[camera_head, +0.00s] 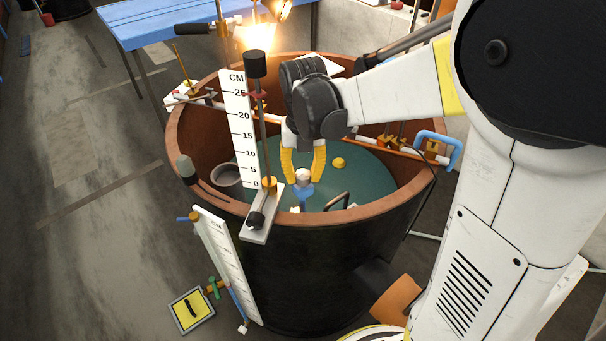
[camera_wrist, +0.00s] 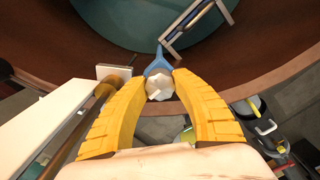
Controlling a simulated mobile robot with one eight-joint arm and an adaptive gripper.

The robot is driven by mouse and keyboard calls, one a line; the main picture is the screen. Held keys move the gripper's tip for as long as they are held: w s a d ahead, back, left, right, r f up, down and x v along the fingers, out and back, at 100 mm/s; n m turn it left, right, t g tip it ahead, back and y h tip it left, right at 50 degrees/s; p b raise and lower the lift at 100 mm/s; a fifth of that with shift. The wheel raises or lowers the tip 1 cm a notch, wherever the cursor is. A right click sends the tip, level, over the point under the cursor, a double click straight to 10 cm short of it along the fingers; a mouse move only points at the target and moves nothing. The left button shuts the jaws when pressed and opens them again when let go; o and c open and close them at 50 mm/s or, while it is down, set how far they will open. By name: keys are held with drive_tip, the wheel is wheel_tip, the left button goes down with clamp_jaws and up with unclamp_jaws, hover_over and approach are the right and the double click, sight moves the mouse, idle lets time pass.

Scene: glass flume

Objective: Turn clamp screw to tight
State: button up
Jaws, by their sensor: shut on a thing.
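The clamp screw (camera_head: 303,175) shows as a pale, faceted knob above a blue forked piece (camera_head: 302,193) at the near rim of the round tank. The knob also shows in the wrist view (camera_wrist: 159,87), with the blue piece (camera_wrist: 158,66) just beyond it. My gripper (camera_head: 303,172) reaches down from above, its two curved yellow fingers shut on the knob from both sides. In the wrist view my gripper (camera_wrist: 159,82) has a fingertip at each side of the knob. No tight mark is readable, and the screw's thread is hidden.
The brown-rimmed tank (camera_head: 345,216) holds green water. A white centimetre scale (camera_head: 239,130) and a dark rod (camera_head: 262,150) stand close left of my gripper. A metal bracket (camera_head: 337,200) sits just right.

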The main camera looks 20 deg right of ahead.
sight(303, 173)
idle(0.3)
drive_tip(key=o, duration=1.2)
wheel_tip(303, 173, up, 12)
